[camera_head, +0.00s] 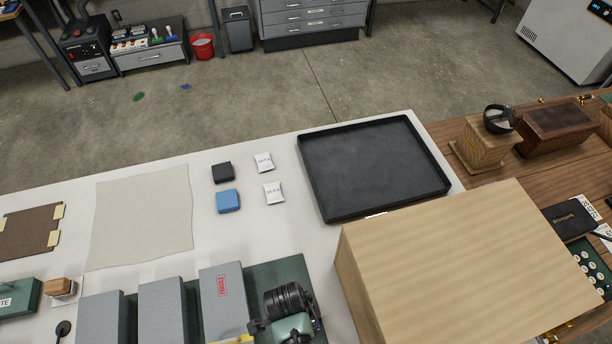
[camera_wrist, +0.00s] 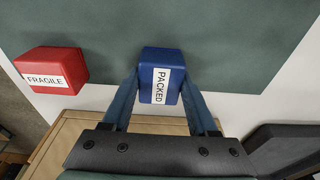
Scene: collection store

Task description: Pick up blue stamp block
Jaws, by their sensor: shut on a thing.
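The blue stamp block (camera_wrist: 152,75) is a blue block with a white label reading PACKED, in the middle of the wrist view. My gripper (camera_wrist: 160,97) is shut on it, with one finger along each side. The block shows against a grey-green surface; I cannot tell whether it touches it. A red block (camera_wrist: 50,62) with a FRAGILE label is to the left, apart from my gripper. In the head view I cannot make out the held block.
In the head view a black tray (camera_head: 320,187) lies on the white table, left of and behind a large wooden box (camera_head: 450,262). A small blue pad (camera_head: 228,201) and a black pad (camera_head: 223,172) lie left of the tray. Grey boxes (camera_head: 162,309) stand in front.

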